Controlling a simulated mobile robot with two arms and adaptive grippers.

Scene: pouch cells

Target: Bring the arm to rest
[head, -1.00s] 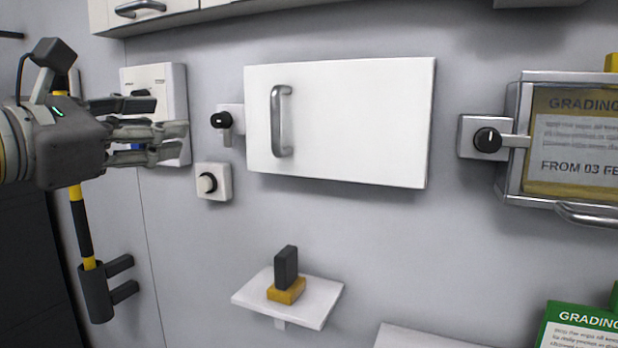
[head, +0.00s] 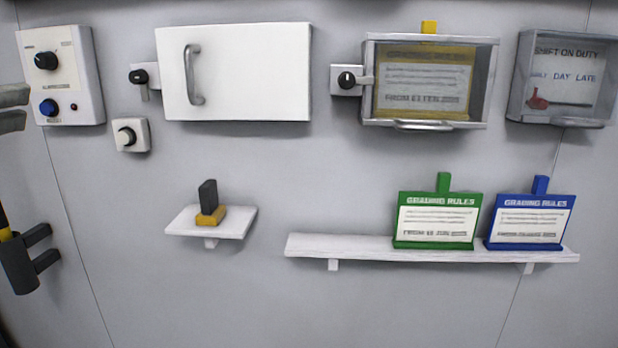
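My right gripper is not in view.
A white cabinet (head: 250,75) and a glass-fronted case (head: 480,75) hang on the wall. A small shelf (head: 235,222) holds a black-and-yellow block. A long shelf (head: 340,246) holds a green sign (head: 435,243) and a blue sign (head: 530,243).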

